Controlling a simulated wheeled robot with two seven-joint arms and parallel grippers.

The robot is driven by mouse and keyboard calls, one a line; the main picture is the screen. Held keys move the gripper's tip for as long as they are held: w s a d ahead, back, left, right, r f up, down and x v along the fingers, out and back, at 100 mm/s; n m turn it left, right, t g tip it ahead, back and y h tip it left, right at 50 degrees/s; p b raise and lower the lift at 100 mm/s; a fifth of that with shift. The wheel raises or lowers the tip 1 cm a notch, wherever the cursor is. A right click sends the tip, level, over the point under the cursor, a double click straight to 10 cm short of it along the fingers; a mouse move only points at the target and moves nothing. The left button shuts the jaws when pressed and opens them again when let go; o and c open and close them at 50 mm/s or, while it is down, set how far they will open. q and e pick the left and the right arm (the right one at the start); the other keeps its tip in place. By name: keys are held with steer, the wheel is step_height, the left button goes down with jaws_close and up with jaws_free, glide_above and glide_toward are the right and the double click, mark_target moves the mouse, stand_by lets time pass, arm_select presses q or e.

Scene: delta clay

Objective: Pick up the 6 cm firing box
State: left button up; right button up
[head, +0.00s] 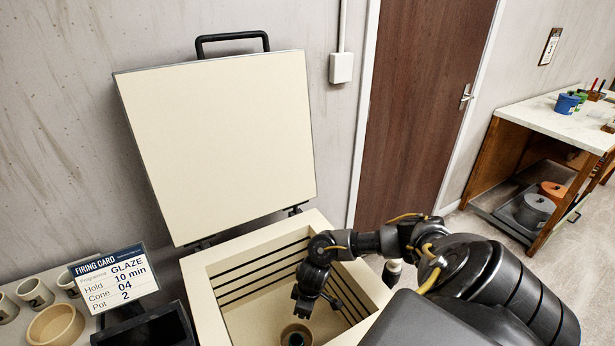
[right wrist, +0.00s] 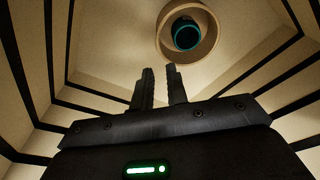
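A round tan box (head: 284,332) with a dark piece inside stands on the floor of the open kiln (head: 208,290) in the head view. It also shows in the right wrist view (right wrist: 163,42), where the piece inside (right wrist: 187,36) has a teal rim. No size mark is visible on the box. My right gripper (right wrist: 160,72) reaches down into the kiln. Its two fingers are a little apart with nothing between them, and the box lies beyond their tips, apart from them. My left gripper is not in view.
The kiln lid (head: 215,140) stands open behind the chamber. The chamber walls surround my right gripper closely. A firing card (head: 115,280), several cups (head: 35,293) and a tan bowl (head: 55,326) are at the left. A table (head: 560,120) stands at the far right.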

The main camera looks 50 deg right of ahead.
steer(key=shift+f, duration=0.35)
steer(key=b, duration=0.1)
glide_above(301, 325)
step_height(301, 325, down, 5)
steer(key=shift+s+d+r, duration=0.1)
steer(key=shift+d+r, duration=0.05)
steer(key=shift+r, duration=0.05)
steer(key=shift+w+f+b, duration=0.2)
steer(key=shift+f+b, duration=0.1)
steer(key=shift+f, duration=2.45)
steer(key=shift+c, duration=0.4)
jaws_close()
